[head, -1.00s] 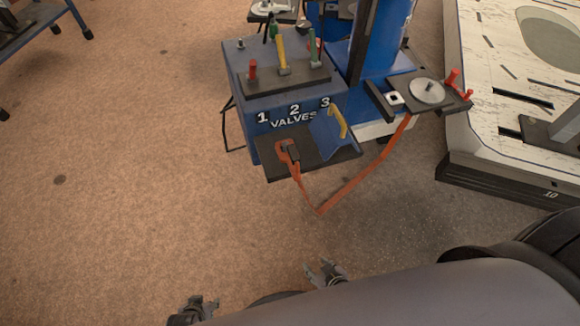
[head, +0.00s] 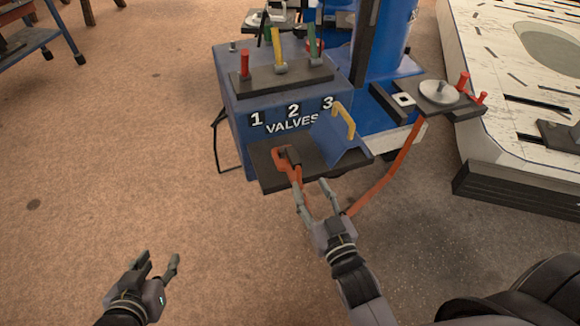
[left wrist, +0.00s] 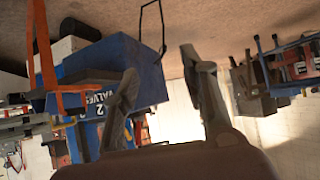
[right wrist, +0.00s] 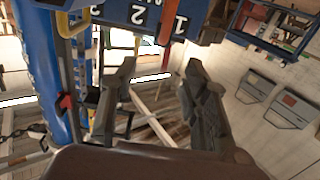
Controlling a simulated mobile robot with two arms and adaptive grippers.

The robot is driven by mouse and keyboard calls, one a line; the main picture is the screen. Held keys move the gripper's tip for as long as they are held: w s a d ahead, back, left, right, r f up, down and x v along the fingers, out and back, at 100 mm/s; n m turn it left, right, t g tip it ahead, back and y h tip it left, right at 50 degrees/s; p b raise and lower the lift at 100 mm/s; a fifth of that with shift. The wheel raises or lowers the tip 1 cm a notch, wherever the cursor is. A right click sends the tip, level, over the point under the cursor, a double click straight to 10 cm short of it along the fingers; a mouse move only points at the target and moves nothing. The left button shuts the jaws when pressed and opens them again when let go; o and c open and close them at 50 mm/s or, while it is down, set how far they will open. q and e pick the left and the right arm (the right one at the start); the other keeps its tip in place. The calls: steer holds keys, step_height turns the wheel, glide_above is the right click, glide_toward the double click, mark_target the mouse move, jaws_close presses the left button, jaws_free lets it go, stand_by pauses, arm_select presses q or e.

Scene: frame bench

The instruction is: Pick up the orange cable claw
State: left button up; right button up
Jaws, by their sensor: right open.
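The orange cable claw (head: 281,158) lies on the black shelf at the front of the blue valve box, at the end of an orange cable. My right gripper (head: 311,187) is open and empty in front of the shelf, just below and right of the claw. One of its fingers overlaps the hanging orange cable (head: 397,160); I cannot tell whether they touch. My left gripper (head: 160,260) is open and empty, well to the lower left of the shelf. In the left wrist view the orange cable (left wrist: 44,50) hangs at left; the claw is not clear there.
The blue valve box (head: 245,123) carries red, yellow and green handles on top. A dark side plate (head: 410,97) with a silver disc is further right. A white slotted board (head: 500,110) stands at right.

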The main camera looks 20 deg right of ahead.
steer(key=b, duration=0.2)
glide_toward(290, 148)
steer(key=w, duration=0.4)
steer(key=shift+w, duration=0.3)
steer(key=w+b, duration=0.1)
steer(key=w, duration=0.4)
steer(key=shift+a+f+b, duration=0.15)
steer(key=shift+b, duration=0.25)
arm_select(q)
steer(key=w+d+r+t+h, duration=0.1)
steer(key=w+d+r+t, duration=0.1)
steer(key=r+t, duration=0.3)
steer(key=w+d+r+t+h, duration=0.1)
steer(key=r+t, duration=0.4)
steer(key=r, duration=0.6)
steer(key=shift+w+d+r+t+h, duration=0.4)
steer(key=shift+w+h, duration=0.3)
steer(key=shift+w, duration=0.2)
arm_select(e)
steer(key=shift+w, duration=0.15)
arm_select(q)
steer(key=shift+f, duration=0.1)
arm_select(e)
steer(key=shift+c, duration=0.6)
jaws_close()
